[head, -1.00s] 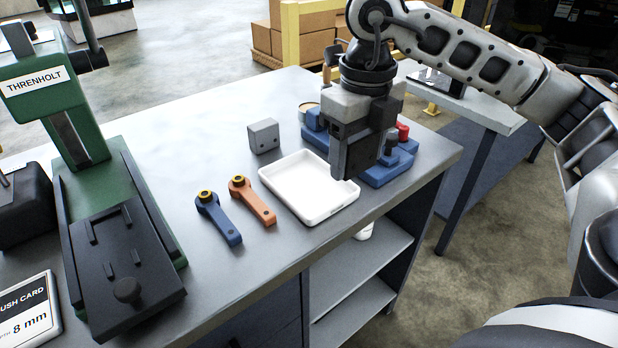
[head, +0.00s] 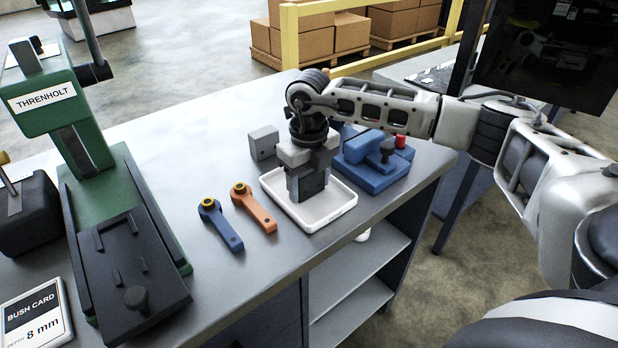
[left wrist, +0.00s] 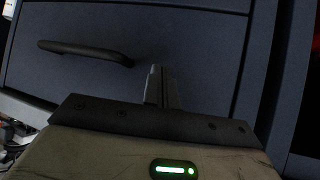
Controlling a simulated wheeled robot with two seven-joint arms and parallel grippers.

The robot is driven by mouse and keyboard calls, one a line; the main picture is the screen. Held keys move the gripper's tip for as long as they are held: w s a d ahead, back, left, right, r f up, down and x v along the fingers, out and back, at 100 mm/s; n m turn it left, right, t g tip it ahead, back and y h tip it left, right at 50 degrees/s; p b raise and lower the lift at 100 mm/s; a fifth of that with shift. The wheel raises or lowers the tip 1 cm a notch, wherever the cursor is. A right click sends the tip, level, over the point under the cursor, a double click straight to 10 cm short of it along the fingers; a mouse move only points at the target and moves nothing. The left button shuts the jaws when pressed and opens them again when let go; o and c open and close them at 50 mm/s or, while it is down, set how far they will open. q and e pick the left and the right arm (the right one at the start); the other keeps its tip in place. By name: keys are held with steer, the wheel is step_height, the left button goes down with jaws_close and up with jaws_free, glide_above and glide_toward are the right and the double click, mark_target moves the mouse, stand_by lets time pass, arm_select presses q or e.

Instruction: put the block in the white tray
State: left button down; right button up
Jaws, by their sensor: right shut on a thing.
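The white tray (head: 341,206) lies on the bench near its front edge. My right gripper (head: 307,190) is low over the tray and points down. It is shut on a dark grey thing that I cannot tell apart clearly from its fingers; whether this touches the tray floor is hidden. A grey block (head: 263,142) with small dark holes stands on the bench just behind the tray's left corner, apart from the gripper. My left gripper (left wrist: 161,88) shows in the left wrist view with its fingers together and empty, in front of a dark drawer front.
A blue fixture (head: 376,172) with a red knob stands right of the tray. A blue lever (head: 221,225) and an orange lever (head: 254,209) lie left of it. A green press (head: 115,205) stands farther left. A drawer handle (left wrist: 85,51) is near my left gripper.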

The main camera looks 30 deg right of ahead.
steer(key=shift+f, duration=0.2)
steer(key=o, duration=1.4)
steer(key=shift+r, duration=0.3)
step_height(320, 180, up, 12)
steer(key=shift+f+b, duration=0.1)
steer(key=shift+b, duration=0.75)
